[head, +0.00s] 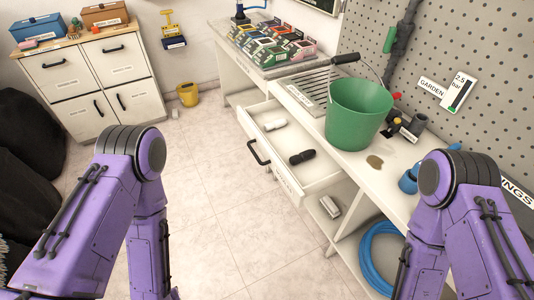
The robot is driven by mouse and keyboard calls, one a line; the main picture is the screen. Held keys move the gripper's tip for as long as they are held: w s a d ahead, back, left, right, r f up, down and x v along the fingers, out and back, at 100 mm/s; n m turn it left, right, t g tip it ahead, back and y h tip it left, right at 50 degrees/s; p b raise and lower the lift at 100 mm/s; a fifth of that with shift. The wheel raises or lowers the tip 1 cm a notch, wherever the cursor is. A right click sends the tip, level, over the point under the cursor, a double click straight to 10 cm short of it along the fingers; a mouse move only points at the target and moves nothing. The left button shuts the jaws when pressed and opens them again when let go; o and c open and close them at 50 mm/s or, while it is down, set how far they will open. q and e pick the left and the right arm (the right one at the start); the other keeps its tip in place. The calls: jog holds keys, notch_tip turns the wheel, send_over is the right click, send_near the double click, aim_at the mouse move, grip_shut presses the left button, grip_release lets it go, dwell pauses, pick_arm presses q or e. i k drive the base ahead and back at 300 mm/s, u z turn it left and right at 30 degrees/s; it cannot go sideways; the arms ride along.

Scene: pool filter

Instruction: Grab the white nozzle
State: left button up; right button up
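A small white piece (274,124), which looks like the white nozzle, lies in the open drawer (290,182) under the workbench. A black nozzle-like piece (302,157) lies in the same drawer, nearer to me and apart from the white one. My two purple arms show at the lower left and lower right. Both arms run down out of the picture, so neither gripper is in view.
A green bucket (358,115) with a raised handle stands on the workbench beside the drawer. A grey-white object (330,207) and a coiled blue hose (382,256) are below the bench. The tiled floor (215,220) left of the drawer is clear.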

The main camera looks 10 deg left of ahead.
aim_at(281, 122)
jog(key=u, duration=1.75)
jog(key=i, duration=1.55)
jog(key=z, duration=2.05)
